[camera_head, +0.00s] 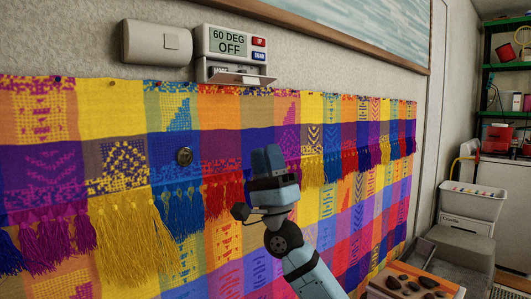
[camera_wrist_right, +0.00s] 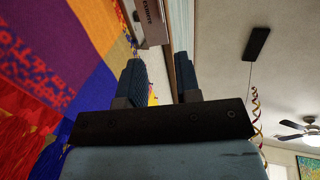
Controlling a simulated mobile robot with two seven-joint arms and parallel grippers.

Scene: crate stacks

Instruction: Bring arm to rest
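My right arm rises from the bottom of the head view, in front of a hanging cloth (camera_head: 225,130). My right gripper (camera_head: 267,158) points up, below a white thermostat (camera_head: 231,42) reading "60 DEG OFF". It looks empty. In the right wrist view the two dark fingers of the right gripper (camera_wrist_right: 161,78) stand apart with a gap between them. My left gripper is in neither view.
A beige wall box (camera_head: 157,42) is left of the thermostat. A framed picture (camera_head: 350,25) hangs at the upper right. Grey crates (camera_head: 470,203), a tray of dark stones (camera_head: 415,284) and green shelving (camera_head: 505,67) stand to the right. A ceiling fan (camera_wrist_right: 303,127) shows in the wrist view.

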